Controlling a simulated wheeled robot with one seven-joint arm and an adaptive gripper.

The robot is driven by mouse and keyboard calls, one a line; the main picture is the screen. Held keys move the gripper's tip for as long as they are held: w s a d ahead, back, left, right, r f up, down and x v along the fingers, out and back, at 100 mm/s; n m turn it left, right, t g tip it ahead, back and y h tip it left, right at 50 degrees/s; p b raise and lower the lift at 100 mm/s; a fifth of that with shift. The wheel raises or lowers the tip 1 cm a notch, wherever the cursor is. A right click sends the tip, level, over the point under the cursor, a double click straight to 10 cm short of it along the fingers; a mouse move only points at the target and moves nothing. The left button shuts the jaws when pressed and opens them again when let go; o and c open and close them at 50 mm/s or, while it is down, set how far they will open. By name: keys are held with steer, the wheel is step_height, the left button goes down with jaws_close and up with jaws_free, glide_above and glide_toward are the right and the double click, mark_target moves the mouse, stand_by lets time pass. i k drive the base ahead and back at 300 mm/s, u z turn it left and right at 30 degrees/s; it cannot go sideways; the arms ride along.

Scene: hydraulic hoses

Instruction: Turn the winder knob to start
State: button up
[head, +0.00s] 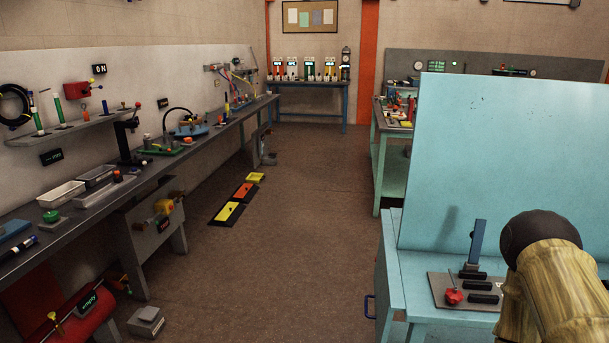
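I cannot tell for sure which part is the winder knob in this head view. A red knob (453,296) sits on a small grey plate (440,281) on the light-blue bench at the lower right, beside black blocks and an upright blue bar (478,242). A yellow round part (164,207) with a shaft is mounted on a grey panel under the left bench. A red drum-like unit (75,325) with a small lit label is at the lower left. The wood-patterned arm link with a dark round joint at the lower right seems mine. My gripper is not in view.
A long dark bench (130,184) with trays and tools runs along the left wall. A light-blue upright panel (505,160) blocks the right side. Yellow and orange floor plates (229,213) and a grey box (147,321) lie on the floor. The middle floor is clear.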

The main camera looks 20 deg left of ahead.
mark_target(51, 216)
steer(key=u, duration=0.65)
steer(key=i, duration=1)
steer(key=u, duration=1.85)
steer(key=i, duration=0.9)
steer(key=u, duration=0.55)
